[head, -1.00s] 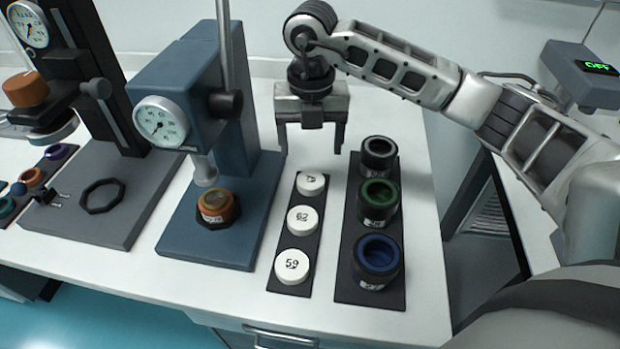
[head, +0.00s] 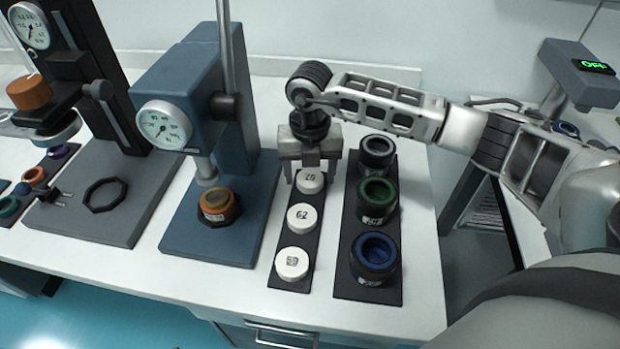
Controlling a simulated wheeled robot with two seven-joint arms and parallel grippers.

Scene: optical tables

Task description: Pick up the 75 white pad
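Three round white pads lie in a row on a narrow dark tray (head: 281,284). The far pad (head: 311,182) has a small label that I cannot read clearly. The middle pad (head: 301,217) reads 62, and the near pad (head: 291,263) carries a label that looked like 59 earlier. My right gripper (head: 311,177) points down at the far pad. It is open, with one finger on each side of the pad's far part; I cannot tell whether they touch it. My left gripper is not in view.
A second dark tray (head: 343,287) to the right holds a grey, a green (head: 377,196) and a blue ring-shaped container (head: 375,255). A blue-grey gauge stand (head: 205,247) with an orange ring stands left of the pads. Another gauge stand (head: 75,215) is farther left.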

